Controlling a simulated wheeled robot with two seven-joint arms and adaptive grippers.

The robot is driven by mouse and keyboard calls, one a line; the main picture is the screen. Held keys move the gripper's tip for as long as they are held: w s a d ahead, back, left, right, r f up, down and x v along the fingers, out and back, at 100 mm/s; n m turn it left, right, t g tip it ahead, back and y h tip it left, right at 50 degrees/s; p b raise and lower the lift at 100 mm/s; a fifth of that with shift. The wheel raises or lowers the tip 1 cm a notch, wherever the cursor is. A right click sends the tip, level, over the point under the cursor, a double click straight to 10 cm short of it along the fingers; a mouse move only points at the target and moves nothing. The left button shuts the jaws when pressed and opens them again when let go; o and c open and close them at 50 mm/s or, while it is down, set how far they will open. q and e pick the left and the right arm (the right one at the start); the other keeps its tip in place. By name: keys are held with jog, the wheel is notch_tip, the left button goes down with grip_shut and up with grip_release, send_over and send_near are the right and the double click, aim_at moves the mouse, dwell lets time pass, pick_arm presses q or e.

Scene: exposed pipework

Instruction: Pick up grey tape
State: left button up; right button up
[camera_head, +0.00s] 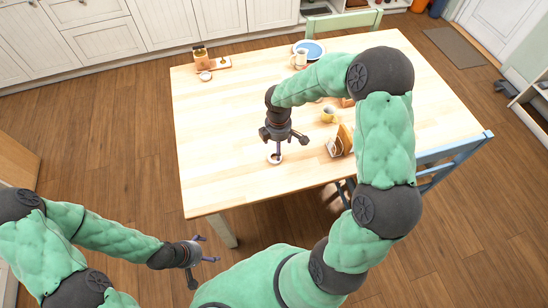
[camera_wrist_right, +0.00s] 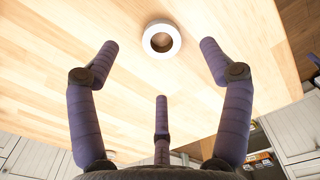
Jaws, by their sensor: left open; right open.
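The grey tape is a small pale ring (camera_head: 274,162) lying flat on the wooden table near its front edge. It also shows in the right wrist view (camera_wrist_right: 162,55), whole and unobstructed, with table wood visible through its hole. My right gripper (camera_head: 282,145) is above the table, close over the tape. In the wrist view its fingers are spread wide (camera_wrist_right: 160,60) and empty, with the tape ahead between the two upper fingertips. Whether a finger touches the tape is unclear in the head view. My left gripper (camera_head: 206,258) is open and empty, off the table at lower left.
On the table (camera_head: 215,180) are a yellow cup (camera_head: 328,115), a brown-and-white napkin holder (camera_head: 342,141), a white mug (camera_head: 299,59), a blue plate (camera_head: 317,49) and a wooden condiment stand (camera_head: 201,55). Chairs stand behind and at right.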

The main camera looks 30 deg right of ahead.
aim_at(275, 160)
notch_tip(275, 160, down, 2)
jog(key=shift+w+f, duration=0.1)
jog(key=shift+f, duration=0.15)
jog(key=f+b, duration=0.1)
jog(key=f, duration=0.2)
jog(key=f+b, duration=0.1)
jog(key=shift+w+a+f+b, duration=0.2)
jog(key=shift+w+a+b, duration=0.1)
jog(key=shift+f, duration=0.4)
jog(key=shift+r, duration=0.1)
jog(key=c, duration=1.2)
